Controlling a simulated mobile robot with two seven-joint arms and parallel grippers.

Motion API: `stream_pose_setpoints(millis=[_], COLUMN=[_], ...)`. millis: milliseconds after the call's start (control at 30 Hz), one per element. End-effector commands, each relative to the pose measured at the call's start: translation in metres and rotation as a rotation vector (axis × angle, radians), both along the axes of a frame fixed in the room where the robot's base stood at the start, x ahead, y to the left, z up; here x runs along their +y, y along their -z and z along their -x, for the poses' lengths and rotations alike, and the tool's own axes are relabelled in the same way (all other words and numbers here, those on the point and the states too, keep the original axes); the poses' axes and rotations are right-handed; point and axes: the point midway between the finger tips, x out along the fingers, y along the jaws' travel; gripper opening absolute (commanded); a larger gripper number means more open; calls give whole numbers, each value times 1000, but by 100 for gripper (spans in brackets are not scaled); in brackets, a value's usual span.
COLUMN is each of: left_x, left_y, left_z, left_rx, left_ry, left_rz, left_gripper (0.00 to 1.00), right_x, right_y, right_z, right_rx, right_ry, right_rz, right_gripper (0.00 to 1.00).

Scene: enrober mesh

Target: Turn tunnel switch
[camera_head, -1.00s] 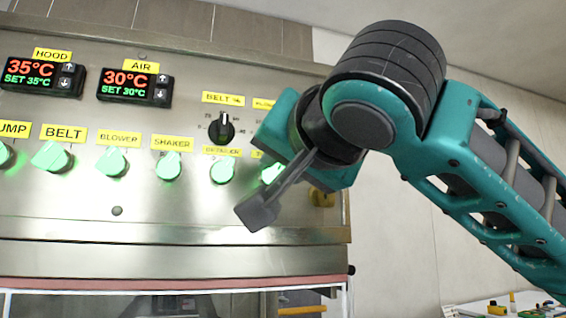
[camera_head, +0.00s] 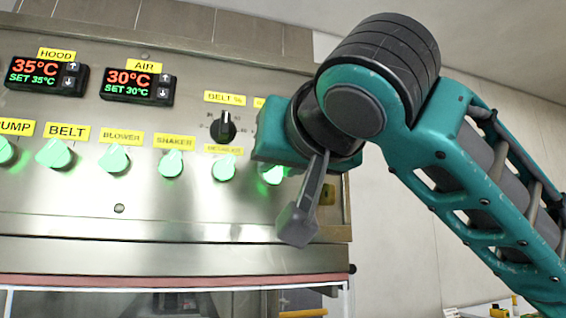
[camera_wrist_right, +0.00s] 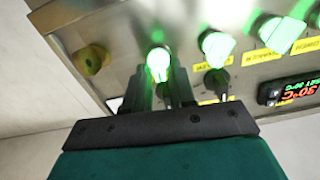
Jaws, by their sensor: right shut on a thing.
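The tunnel switch is the glowing green knob (camera_head: 271,174) at the right end of the lower switch row, partly covered by my right gripper (camera_head: 276,142). Its label is hidden in the head view. In the right wrist view, the lit green knob (camera_wrist_right: 158,62) sits between the tips of my right gripper's dark fingers (camera_wrist_right: 161,82), which are shut on it. My left gripper is in neither view.
Beside it are the detacher (camera_head: 223,168), shaker (camera_head: 171,164) and blower (camera_head: 115,158) knobs, all lit green. The black belt % dial (camera_head: 223,127) is above. A yellowish knob (camera_wrist_right: 92,60) is on the panel's edge. A pale wall is behind my arm.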

Motion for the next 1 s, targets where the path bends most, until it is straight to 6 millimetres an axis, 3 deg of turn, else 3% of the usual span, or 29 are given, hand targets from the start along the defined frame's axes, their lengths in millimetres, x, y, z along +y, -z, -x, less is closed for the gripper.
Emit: stream_pose_setpoints(millis=[500, 1000], left_x=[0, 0], left_y=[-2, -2], left_z=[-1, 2], left_rx=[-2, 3], left_ry=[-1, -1], left_rz=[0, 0], left_gripper=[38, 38], right_x=[3, 5], right_y=[-1, 0], right_z=[1, 1], right_rx=[-141, -198], right_ry=[2, 2], right_rz=[424, 600], right_gripper=[0, 0])
